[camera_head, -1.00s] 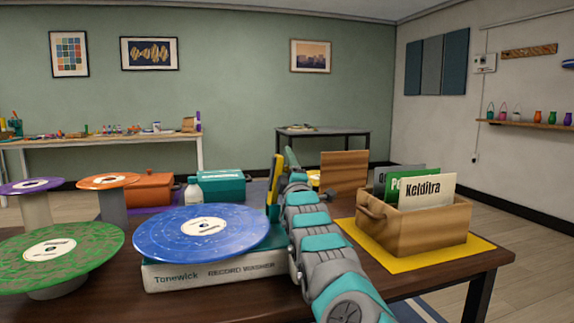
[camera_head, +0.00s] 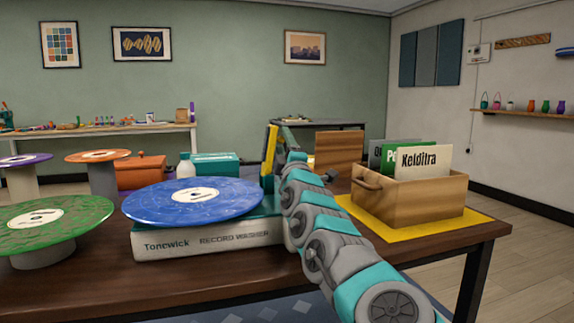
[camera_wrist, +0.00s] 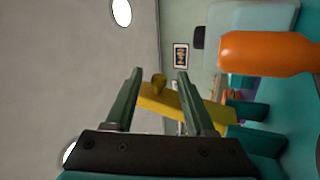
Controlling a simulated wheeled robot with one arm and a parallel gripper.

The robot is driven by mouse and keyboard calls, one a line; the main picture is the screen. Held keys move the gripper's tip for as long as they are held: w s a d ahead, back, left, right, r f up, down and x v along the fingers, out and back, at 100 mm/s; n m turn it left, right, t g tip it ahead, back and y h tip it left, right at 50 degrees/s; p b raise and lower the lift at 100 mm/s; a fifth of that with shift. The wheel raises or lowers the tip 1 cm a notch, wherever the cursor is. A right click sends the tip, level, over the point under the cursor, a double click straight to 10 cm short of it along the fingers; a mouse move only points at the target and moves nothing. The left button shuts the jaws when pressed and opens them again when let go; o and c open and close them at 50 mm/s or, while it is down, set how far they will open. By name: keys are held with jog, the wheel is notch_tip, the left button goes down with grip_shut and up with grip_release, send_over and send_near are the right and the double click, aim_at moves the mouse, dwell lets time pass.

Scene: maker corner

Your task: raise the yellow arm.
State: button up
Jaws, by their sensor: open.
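The yellow arm (camera_head: 270,150) stands upright at the back right of the record washer (camera_head: 210,243), beside the blue record (camera_head: 190,202). My gripper is beyond it, mostly hidden by my own grey and teal arm links in the head view. In the wrist view my gripper (camera_wrist: 160,72) is open, with its two dark green fingers apart.
A wooden crate (camera_head: 420,208) with record sleeves stands on a yellow mat (camera_head: 478,229) to the right. Green (camera_head: 50,225), orange (camera_head: 98,156) and purple (camera_head: 20,160) records sit on stands at left. An orange object (camera_wrist: 262,52) shows beside the fingers.

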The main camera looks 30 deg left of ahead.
jog(key=shift+b+v, duration=1.55)
jog(key=shift+b, duration=1.85)
